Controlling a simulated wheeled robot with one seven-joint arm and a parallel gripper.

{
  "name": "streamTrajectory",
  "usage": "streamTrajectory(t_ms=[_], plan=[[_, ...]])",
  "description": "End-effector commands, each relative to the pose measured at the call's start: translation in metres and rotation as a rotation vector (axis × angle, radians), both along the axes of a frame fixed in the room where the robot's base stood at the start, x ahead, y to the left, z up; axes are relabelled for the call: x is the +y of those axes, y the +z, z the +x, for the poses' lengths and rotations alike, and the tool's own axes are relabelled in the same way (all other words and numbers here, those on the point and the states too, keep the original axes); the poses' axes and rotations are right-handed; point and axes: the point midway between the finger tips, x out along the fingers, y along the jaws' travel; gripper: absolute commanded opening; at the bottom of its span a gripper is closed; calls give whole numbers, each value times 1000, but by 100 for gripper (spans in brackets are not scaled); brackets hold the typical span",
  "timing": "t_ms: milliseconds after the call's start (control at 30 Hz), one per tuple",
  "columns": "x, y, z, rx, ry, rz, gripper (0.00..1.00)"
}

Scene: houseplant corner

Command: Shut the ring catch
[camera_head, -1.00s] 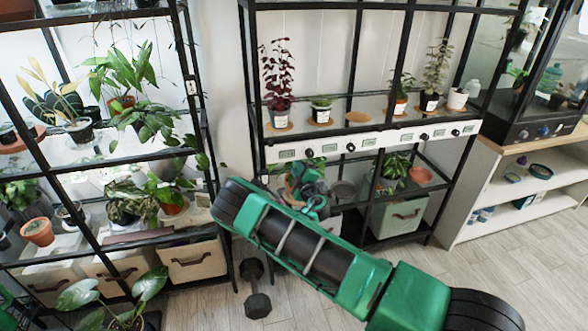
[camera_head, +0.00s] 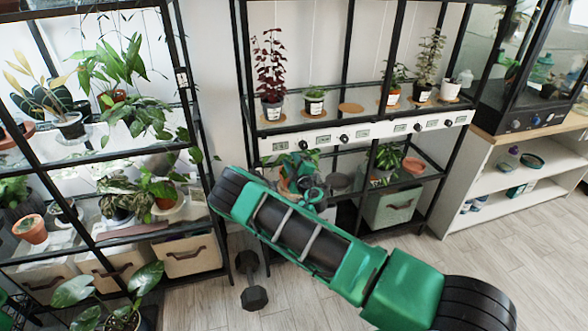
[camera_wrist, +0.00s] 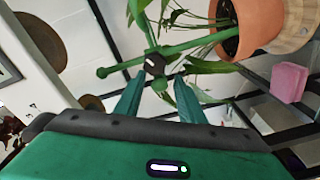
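A green support (camera_wrist: 190,46) with thin round bars and a dark joint shows in the wrist view, beside a terracotta pot (camera_wrist: 262,22) with a plant. One bar ends in a knob at the left, and others run up and towards the pot. I take this to be the ring catch; I cannot tell whether its ring is closed. My gripper (camera_wrist: 158,100) has its two teal fingers apart, with the dark joint just beyond and between their tips. Nothing is clearly held. In the head view my gripper (camera_head: 312,192) is at the lower shelf, partly hiding the potted plant (camera_head: 285,184).
The black shelf rack has a label strip (camera_head: 345,137) with knobs above the lower shelf. A storage bin (camera_head: 392,206) stands below. A pink block (camera_wrist: 288,82) is right of my fingers. A dumbbell (camera_head: 253,297) lies on the floor. The floor at right is clear.

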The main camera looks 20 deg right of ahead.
Motion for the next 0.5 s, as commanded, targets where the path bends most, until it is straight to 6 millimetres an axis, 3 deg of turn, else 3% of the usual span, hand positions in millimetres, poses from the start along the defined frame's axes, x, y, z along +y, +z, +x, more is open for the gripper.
streamTrajectory(t_ms=[500], plan=[[-2, -2, -47, 5, 1, -4, 36]])
